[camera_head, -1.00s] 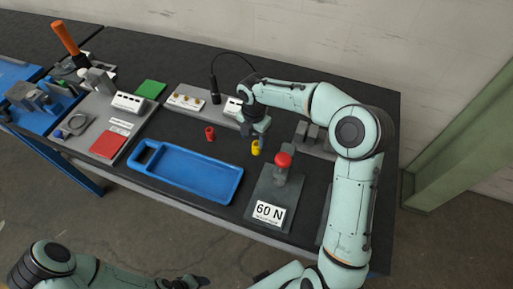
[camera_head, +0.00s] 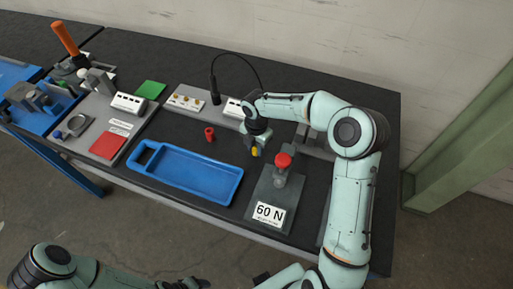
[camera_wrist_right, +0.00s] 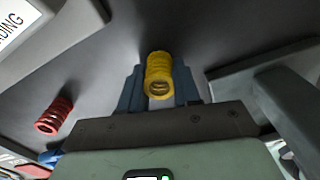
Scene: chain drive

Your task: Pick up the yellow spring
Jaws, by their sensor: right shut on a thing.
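The yellow spring (camera_head: 255,152) is between the fingers of my right gripper (camera_head: 257,148), over the dark bench top right of the blue tray. In the right wrist view the yellow spring (camera_wrist_right: 159,75) stands between the two blue-grey fingers of the right gripper (camera_wrist_right: 160,90), which are shut on it. I cannot tell whether the spring's lower end touches the bench. My left arm shows at the bottom left of the head view, with what looks like its gripper (camera_head: 187,284) at the bottom edge; its jaws are too unclear to read.
A red spring (camera_head: 209,134) stands left of the right gripper. A blue tray (camera_head: 240,186) lies in front. A press with a red knob (camera_head: 283,160) and a "60 N" plate (camera_head: 269,213) is close on the right. Grey labelled racks (camera_head: 187,99) stand behind.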

